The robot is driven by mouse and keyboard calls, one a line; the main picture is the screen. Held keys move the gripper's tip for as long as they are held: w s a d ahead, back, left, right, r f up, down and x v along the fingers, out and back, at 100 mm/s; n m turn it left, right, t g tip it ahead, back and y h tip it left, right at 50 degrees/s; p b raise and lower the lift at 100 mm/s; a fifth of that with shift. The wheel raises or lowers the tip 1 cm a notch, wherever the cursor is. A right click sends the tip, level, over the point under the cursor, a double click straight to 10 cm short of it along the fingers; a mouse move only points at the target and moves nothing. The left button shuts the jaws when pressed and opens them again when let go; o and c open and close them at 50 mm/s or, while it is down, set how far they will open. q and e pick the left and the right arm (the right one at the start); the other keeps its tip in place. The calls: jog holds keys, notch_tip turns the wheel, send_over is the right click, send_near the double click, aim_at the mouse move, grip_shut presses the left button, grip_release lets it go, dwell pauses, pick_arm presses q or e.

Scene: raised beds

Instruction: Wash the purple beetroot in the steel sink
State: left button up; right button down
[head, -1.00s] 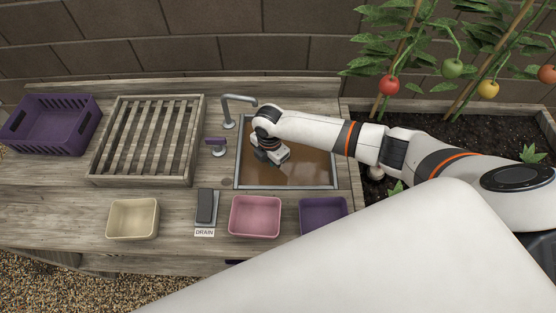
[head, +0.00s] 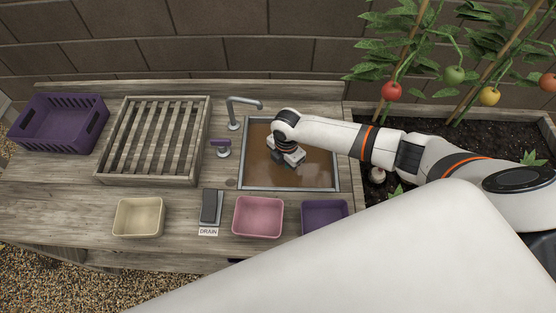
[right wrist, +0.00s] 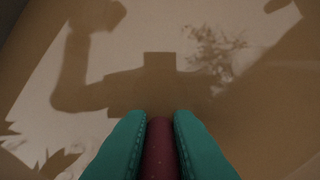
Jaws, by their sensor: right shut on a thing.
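The steel sink (head: 338,176) is set in the wooden bench and holds brown, murky water. My right gripper (head: 288,165) reaches down into the sink, its fingertips hidden at the water in the head view. In the right wrist view its two teal fingers (right wrist: 159,150) are shut on the dark purple-red beetroot (right wrist: 160,145), which shows as a narrow strip between them. The rest of the beetroot is hidden. A curved tap (head: 240,103) stands at the sink's left back corner. My left gripper is not in view.
A slatted wooden rack (head: 112,158) and a purple crate (head: 62,146) stand left on the bench. In front are a cream tub (head: 138,230), a drain pedal (head: 211,206), a pink tub (head: 257,231) and a purple tub (head: 325,227). Tomato plants (head: 432,72) grow at right.

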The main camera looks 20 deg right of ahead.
jog(key=s+d+p, duration=0.2)
jog(key=d, duration=0.3)
jog(key=shift+s+d, duration=0.25)
jog(key=shift+s, duration=0.05)
jog(key=shift+a, duration=0.1)
jog(key=w+a+b, duration=0.2)
jog(key=w+a, duration=0.2)
jog(key=a, duration=0.5)
jog(key=shift+w, duration=0.2)
dwell(0.6)
jog(key=shift+s+d, duration=0.1)
jog(key=shift+d, duration=0.1)
jog(key=shift+s+d+r+p, duration=0.1)
jog(key=shift+s+d+p, duration=0.3)
jog(key=shift+d+p, duration=0.35)
jog(key=shift+s+d+p, duration=0.25)
jog(key=shift+s+d, duration=0.05)
jog(key=shift+d, duration=0.4)
jog(key=shift+s+d+p, duration=0.25)
jog(key=shift+s+d, duration=0.05)
jog(key=shift+d, duration=0.4)
notch_tip(320, 180, up, 17)
jog(key=p, duration=1.3)
jog(key=shift+p, duration=0.4)
